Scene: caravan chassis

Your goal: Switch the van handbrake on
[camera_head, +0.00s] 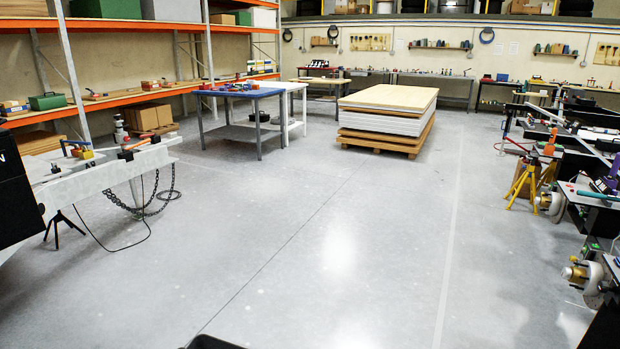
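A grey chassis drawbar (100,168) juts in from the left edge, with its narrow end pointing right. Small red, yellow and orange fittings and black parts sit on top of it. A chain (145,205) and a black cable hang below it. I cannot make out for certain which part is the handbrake lever, or whether it is up or down. More chassis parts with wheel hubs (548,203) stand along the right edge. Neither of my grippers is in view.
A yellow stand (524,183) is beside the right chassis. A blue table (243,97) and a pallet stack of boards (388,115) stand farther back. Orange shelving (140,90) lines the left wall. The grey floor (330,240) between is clear.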

